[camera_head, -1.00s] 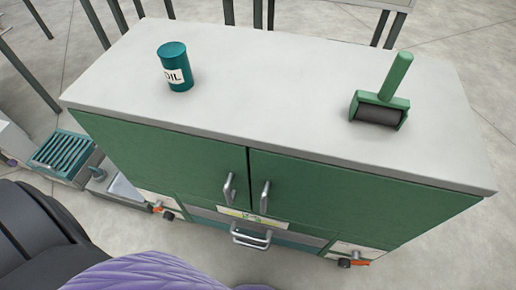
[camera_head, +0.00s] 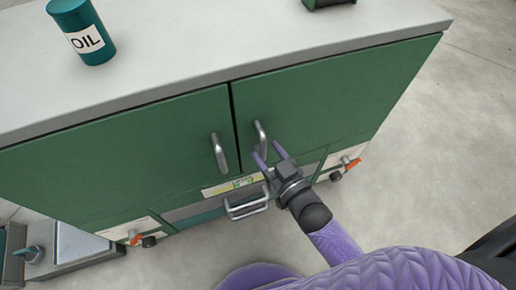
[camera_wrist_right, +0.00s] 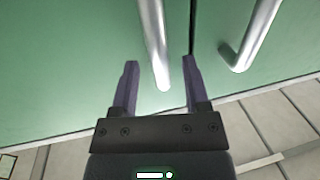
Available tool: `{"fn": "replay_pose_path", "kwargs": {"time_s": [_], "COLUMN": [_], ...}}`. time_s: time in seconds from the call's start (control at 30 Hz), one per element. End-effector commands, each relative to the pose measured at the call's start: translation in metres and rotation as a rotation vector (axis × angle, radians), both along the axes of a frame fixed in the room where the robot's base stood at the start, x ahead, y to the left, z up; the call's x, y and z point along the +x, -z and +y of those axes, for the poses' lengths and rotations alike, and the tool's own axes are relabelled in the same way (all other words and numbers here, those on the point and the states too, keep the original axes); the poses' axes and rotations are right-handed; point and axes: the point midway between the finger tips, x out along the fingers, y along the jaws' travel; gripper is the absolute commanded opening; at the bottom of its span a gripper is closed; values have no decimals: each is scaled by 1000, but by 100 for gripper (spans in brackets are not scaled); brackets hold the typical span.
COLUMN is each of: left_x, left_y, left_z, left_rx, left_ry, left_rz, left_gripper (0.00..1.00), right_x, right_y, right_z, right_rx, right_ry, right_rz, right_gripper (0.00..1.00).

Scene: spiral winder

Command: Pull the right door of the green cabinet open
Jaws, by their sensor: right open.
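The green cabinet (camera_head: 110,160) has two closed doors. The right door (camera_head: 330,92) carries a vertical silver handle (camera_head: 261,137) beside the centre gap. The left door's handle (camera_head: 220,153) is on the other side of the gap. My right gripper (camera_head: 269,154) is open, with purple fingers at the lower part of the right door's handle in the head view. In the right wrist view a silver handle (camera_wrist_right: 154,45) shows between the open fingers (camera_wrist_right: 158,82), apart from both; contact is not visible. My left gripper is not in view.
A teal oil can (camera_head: 82,32) stands on the grey cabinet top (camera_head: 215,40); a dark green object (camera_head: 328,4) is cut off at the far edge. A drawer handle (camera_head: 246,206) is below the doors. Valves with orange levers (camera_head: 352,165) sit low at both sides. Floor is clear at right.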

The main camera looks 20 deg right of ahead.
Motion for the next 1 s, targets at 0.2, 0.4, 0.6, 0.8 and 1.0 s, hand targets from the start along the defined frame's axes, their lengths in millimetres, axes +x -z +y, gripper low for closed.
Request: {"fn": "replay_pose_path", "kwargs": {"time_s": [0.2,0.4,0.6,0.8,1.0], "left_x": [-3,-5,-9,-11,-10], "left_y": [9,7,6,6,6], "left_z": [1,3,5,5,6], "left_rx": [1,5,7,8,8], "left_ry": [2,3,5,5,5], "left_rz": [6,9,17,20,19], "left_gripper": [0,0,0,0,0], "right_x": [22,23,23,22,22], "right_y": [1,0,0,1,1], "right_z": [5,5,5,5,5], "right_rx": [1,1,-1,-1,-1], "right_ry": [1,1,1,1,1], "right_rz": [1,2,3,3,3], "right_gripper": [59,59,21,0,0]}}
